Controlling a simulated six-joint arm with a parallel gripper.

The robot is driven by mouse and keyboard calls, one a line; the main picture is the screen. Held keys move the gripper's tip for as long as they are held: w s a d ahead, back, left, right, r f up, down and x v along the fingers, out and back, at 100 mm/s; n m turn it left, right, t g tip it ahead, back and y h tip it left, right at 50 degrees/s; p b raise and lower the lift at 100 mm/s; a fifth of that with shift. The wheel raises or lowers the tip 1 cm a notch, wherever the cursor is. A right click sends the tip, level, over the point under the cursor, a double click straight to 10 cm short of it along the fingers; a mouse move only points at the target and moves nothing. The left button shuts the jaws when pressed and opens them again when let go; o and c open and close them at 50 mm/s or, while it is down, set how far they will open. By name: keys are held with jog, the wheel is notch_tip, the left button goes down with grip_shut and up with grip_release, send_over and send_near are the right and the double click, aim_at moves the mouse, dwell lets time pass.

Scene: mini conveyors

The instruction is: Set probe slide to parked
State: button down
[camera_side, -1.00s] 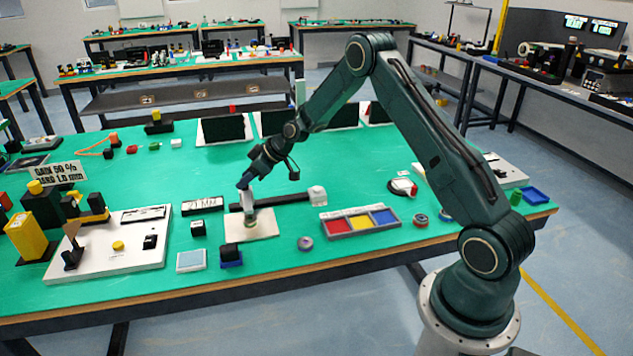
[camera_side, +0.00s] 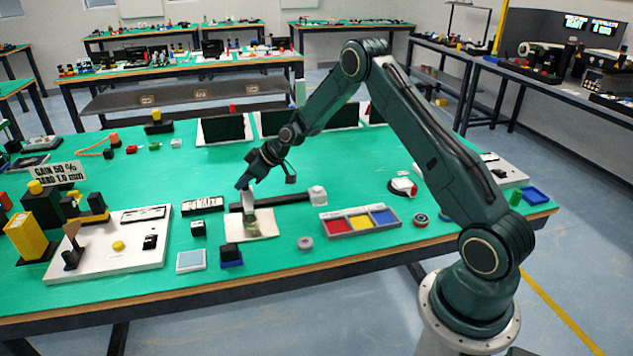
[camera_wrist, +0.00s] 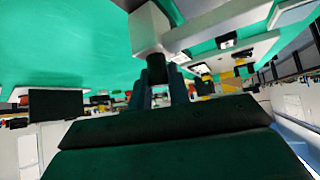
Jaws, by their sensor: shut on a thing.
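My gripper (camera_side: 248,190) is low over the left end of a long black rail (camera_side: 284,200). In the wrist view my gripper (camera_wrist: 162,92) has its fingers close around a dark round knob (camera_wrist: 157,70). A pale grey block (camera_wrist: 148,28) adjoins the knob, and a light bar runs right from it. Which part is the probe slide is not certain. A cream pad (camera_side: 234,231) lies just in front of the rail, with a small greenish disc (camera_side: 253,231) under my gripper. A white block (camera_side: 317,194) stands at the rail's right end. My fingertips are small and blurred in the side view.
A small label plate (camera_side: 203,205) stands left of the rail. A tray with red, yellow and blue sections (camera_side: 360,221) lies to the right. A white panel (camera_side: 118,254) with controls is at far left. A black-topped blue block (camera_side: 231,255) sits in front.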

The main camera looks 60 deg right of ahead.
jog(key=s+d, duration=0.9)
jog(key=shift+s+d, duration=0.25)
jog(key=shift+d, duration=0.05)
jog(key=c, duration=1.4)
grip_release()
jog(key=shift+s+d, duration=0.1)
jog(key=shift+o, duration=0.4)
jog(key=v, duration=1.3)
jog(key=shift+s+r, duration=0.15)
jog(key=shift+r, duration=0.2)
